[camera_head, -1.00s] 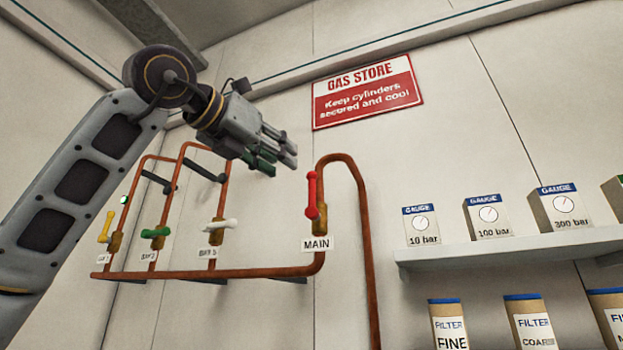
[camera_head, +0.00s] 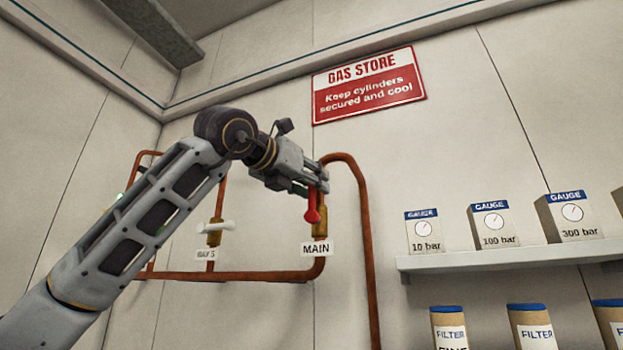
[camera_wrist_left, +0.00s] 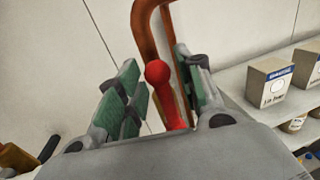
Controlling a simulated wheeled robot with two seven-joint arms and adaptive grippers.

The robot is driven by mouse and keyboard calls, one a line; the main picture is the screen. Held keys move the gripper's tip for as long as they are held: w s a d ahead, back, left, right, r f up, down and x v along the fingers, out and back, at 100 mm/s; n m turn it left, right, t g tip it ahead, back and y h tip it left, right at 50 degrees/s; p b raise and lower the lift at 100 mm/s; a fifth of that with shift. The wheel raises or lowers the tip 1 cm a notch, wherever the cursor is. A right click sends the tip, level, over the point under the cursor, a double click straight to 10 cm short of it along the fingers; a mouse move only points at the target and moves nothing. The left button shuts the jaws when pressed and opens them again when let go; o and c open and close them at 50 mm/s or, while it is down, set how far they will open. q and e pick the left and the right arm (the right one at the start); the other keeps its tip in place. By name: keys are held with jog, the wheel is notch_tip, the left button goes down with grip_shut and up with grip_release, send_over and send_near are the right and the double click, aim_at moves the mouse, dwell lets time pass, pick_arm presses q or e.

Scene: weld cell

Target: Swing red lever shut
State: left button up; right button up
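The red lever (camera_head: 312,213) is on the brass valve of the copper pipe, above the MAIN label (camera_head: 316,248). It stands about upright along the pipe, its upper part hidden by my gripper in the head view. My left gripper (camera_head: 316,181) is at the lever's upper part. In the left wrist view, the red lever (camera_wrist_left: 158,75) with its round knob stands between the two green-padded fingers of my left gripper (camera_wrist_left: 163,92). The fingers are apart, one on each side of it; contact is not clear. My right gripper is in neither view.
A white lever (camera_head: 215,227) is on a branch pipe to the left; my left arm hides the other branch valves. A shelf (camera_head: 480,260) with gauge boxes (camera_head: 493,224) is to the right. A GAS STORE sign (camera_head: 368,85) hangs above. Bare wall lies between pipe and shelf.

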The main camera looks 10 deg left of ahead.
pick_arm(q)
jog(key=shift+w+d, duration=0.1)
jog(key=shift+c, duration=0.4)
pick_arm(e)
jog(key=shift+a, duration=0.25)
pick_arm(q)
grip_shut()
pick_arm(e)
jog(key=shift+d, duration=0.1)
